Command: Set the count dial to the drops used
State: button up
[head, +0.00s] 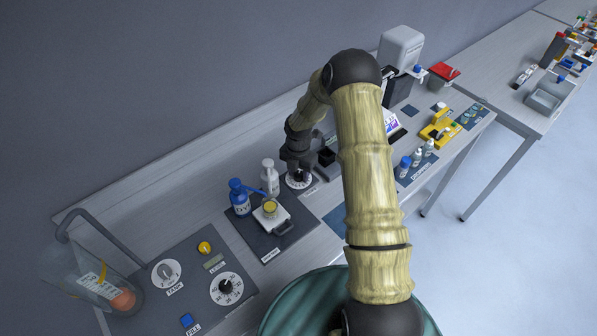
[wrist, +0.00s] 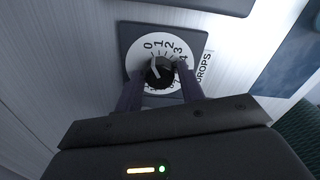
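The count dial (wrist: 135,60) is a white round face with black numerals on a dark plate, with a DROPS label beside it. Its black knob (wrist: 160,74) is in the middle, and a white pointer line on it points up-left, about toward the 0. My gripper (wrist: 160,82) is around the knob, one finger on each side, apart and seemingly not pressed on it. The fingers hide the dial's lower numerals. In the head view my gripper (head: 297,166) is down over the dial (head: 299,180), and hides part of it.
Left of the dial stand a white bottle (head: 269,178), a blue bottle (head: 239,198) and a small pot with yellow contents (head: 270,208). A panel with more dials (head: 227,288) is at the lower left. Small bottles (head: 417,157) and a yellow device (head: 438,127) stand to the right.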

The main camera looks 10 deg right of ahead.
jog(key=c, duration=0.6)
